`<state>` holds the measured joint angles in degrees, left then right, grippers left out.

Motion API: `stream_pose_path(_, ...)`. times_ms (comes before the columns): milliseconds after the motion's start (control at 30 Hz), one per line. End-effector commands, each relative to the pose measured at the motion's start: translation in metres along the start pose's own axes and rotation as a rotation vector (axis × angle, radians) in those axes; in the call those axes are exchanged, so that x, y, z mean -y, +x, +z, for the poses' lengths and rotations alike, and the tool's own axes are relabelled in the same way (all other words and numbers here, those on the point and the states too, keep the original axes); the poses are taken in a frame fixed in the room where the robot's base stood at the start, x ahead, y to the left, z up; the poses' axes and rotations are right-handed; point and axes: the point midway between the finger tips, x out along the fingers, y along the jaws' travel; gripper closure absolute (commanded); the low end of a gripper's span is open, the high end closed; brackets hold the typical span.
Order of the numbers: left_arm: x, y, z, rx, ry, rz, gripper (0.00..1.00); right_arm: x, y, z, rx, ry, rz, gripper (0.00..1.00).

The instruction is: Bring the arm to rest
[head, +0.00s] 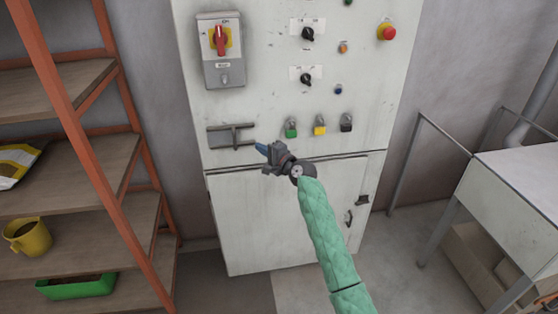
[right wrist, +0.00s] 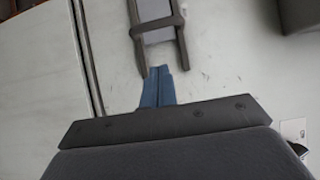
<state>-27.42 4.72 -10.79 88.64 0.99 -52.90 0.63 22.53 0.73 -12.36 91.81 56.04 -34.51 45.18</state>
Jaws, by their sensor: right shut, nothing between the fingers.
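My right gripper (head: 262,149) is in front of the white control cabinet (head: 285,215), just below and right of a dark metal latch (head: 231,136). Its blue fingertips are together with nothing between them. In the right wrist view the shut blue fingers (right wrist: 157,85) point at the cabinet's pale face, close to the lower end of the grey latch frame (right wrist: 160,25). I cannot tell whether they touch it. My right arm, in a green quilted sleeve, reaches up from the lower right. My left gripper is not in view.
An orange-framed shelf (head: 75,165) stands left, with a yellow jug (head: 28,237) and green tray (head: 77,286). A white-topped table (head: 520,175) stands right.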

Motion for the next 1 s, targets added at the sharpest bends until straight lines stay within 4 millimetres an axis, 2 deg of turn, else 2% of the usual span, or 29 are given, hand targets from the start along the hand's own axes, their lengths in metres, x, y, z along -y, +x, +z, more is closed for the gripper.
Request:
stream_pose_path(300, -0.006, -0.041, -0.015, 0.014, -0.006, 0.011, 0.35, -0.002, -0.052, 0.000, -0.001, 0.000, -0.001, 1.00)
stream_pose_path(500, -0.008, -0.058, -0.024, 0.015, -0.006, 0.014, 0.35, -0.001, -0.066, 0.000, 0.000, -0.001, 0.000, 1.00)
stream_pose_path(667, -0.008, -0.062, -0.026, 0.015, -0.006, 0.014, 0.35, 0.000, -0.070, 0.000, 0.001, -0.047, 0.001, 1.00)
stream_pose_path(833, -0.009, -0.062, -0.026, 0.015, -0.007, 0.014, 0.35, -0.009, -0.070, 0.003, 0.023, -0.224, 0.050, 1.00)
stream_pose_path(1000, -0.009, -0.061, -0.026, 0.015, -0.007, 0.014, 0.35, -0.034, -0.072, -0.002, 0.037, -0.519, 0.177, 1.00)
